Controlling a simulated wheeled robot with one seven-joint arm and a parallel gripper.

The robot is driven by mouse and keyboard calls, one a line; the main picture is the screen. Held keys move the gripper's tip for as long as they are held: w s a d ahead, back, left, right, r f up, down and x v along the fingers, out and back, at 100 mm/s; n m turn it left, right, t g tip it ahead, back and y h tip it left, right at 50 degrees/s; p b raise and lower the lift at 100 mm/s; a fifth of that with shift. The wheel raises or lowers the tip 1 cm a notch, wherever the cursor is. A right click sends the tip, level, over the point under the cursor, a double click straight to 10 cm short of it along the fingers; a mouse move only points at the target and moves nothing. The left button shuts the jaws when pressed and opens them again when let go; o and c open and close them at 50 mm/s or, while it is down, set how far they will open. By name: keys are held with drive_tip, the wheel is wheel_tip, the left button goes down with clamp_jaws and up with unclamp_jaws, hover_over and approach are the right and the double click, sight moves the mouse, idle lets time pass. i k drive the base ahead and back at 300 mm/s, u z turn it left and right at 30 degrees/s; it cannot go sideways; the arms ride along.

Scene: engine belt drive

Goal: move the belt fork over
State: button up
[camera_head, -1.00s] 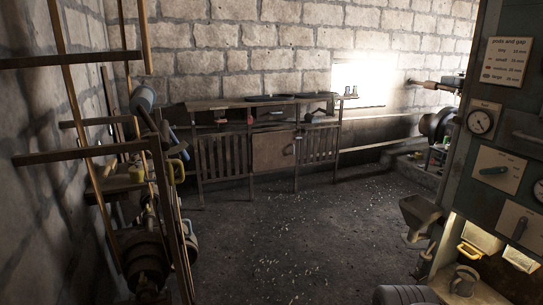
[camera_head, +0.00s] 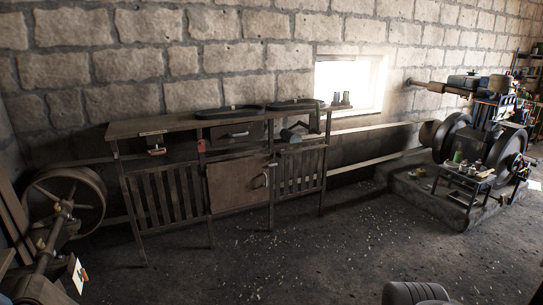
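The flat belt (camera_head: 375,128) runs as two pale strands, upper and lower, from the engine's wheel (camera_head: 456,139) at the right and passes behind the wooden bench. A large spoked pulley (camera_head: 66,203) stands at the left, beyond the bench. Under the bench top are a small red-marked hanging part (camera_head: 156,151), a red piece (camera_head: 201,146) and a grey cylindrical part (camera_head: 291,134). I cannot tell which of these, if any, is the belt fork.
The slatted bench (camera_head: 238,190) stands along the stone wall, with dark trays (camera_head: 230,112) on top. The engine (camera_head: 480,110) stands on a low plinth (camera_head: 430,200); a small table (camera_head: 466,180) is beside it. Shafting (camera_head: 45,245) is at the lower left. The middle floor is clear.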

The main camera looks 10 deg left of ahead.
sight(157, 153)
drive_tip(key=u, duration=0.35)
drive_tip(key=i, duration=2.65)
drive_tip(key=u, duration=1.75)
drive_tip(key=i, duration=1.5)
drive_tip(key=u, duration=0.7)
